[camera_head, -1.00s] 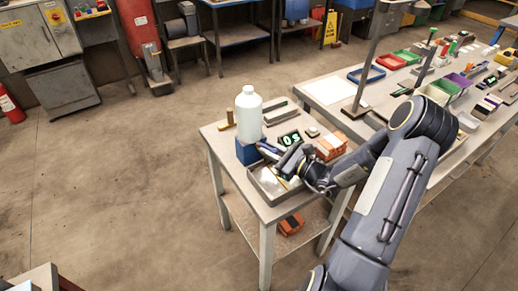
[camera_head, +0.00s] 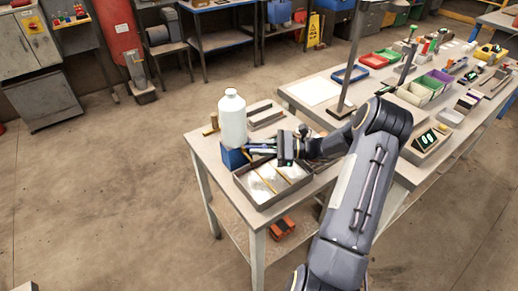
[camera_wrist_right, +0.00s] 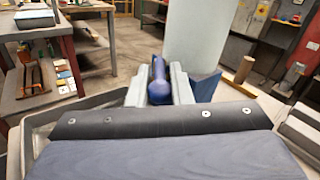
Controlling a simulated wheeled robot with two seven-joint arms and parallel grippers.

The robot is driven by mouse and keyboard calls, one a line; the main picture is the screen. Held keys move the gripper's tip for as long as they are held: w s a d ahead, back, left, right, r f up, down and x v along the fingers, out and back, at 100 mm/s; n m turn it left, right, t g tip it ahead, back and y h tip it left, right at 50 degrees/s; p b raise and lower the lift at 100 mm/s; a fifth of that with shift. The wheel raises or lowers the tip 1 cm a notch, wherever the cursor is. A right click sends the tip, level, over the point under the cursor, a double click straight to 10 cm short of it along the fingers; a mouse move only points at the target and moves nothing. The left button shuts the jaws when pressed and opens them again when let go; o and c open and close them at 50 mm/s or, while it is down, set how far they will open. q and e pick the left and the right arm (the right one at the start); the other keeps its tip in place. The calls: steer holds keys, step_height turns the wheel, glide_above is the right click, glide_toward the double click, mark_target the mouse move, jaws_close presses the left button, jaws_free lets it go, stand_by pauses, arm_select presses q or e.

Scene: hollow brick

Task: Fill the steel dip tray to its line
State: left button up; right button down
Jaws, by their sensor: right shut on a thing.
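A white bottle (camera_head: 232,120) stands upright on a blue block (camera_head: 234,158) at the back left of the small table. It also shows in the wrist view (camera_wrist_right: 198,38). The steel tray (camera_head: 262,205) lies in front of it. The tray's inside looks whitish and bright, with a thin yellow-brown strip across it; I cannot tell the level. My right gripper (camera_head: 256,147) is beside the block, over the tray's back edge. In the right wrist view its fingers (camera_wrist_right: 158,92) are shut on a blue tap handle (camera_wrist_right: 158,80) by the bottle. The tap's outlet is hidden. My left gripper is out of view.
An orange thing (camera_head: 282,228) sits on the lower shelf. The long bench (camera_head: 315,90) at right holds coloured bins. Open floor lies to the left.

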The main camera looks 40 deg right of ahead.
stand_by(0.4)
steer(key=c, duration=1.5)
jaws_free()
steer(key=shift+b+v, duration=0.6)
steer(key=shift+v, duration=3.3)
